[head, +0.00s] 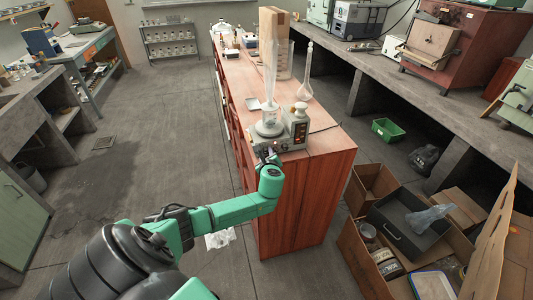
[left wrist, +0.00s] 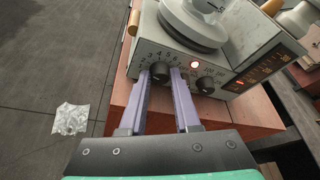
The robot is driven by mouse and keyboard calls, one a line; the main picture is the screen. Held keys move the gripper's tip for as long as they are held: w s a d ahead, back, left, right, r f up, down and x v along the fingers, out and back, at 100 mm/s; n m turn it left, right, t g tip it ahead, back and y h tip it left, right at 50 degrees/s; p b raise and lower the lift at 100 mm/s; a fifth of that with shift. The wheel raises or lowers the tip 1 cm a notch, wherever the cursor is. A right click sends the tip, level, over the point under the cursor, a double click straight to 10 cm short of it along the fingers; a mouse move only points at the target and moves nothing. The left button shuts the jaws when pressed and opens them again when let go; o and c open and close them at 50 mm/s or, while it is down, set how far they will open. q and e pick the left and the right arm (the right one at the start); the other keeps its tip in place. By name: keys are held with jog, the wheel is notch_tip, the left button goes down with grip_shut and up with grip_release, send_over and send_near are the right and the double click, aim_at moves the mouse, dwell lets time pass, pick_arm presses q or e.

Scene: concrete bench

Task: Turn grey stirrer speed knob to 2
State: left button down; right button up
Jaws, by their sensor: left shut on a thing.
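The grey stirrer (head: 293,140) stands near the front end of the red-brown bench. In the left wrist view its front panel (left wrist: 178,55) carries two dark knobs with printed numbers around them. The left one, the grey stirrer speed knob (left wrist: 160,71), sits between the fingertips of my left gripper (left wrist: 161,76), which is shut on it. The knob's pointer is too small to read. The other knob (left wrist: 205,85) is to the right, outside the fingers. In the head view my left gripper (head: 268,157) reaches the stirrer's front. My right gripper is out of view.
A glass vessel stands on the stirrer's round plate (head: 268,129). A tall flask (head: 304,88) stands behind. Crumpled clear plastic (left wrist: 71,119) lies on the floor.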

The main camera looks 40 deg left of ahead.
pick_arm(q)
jog(key=c, duration=0.6)
grip_release()
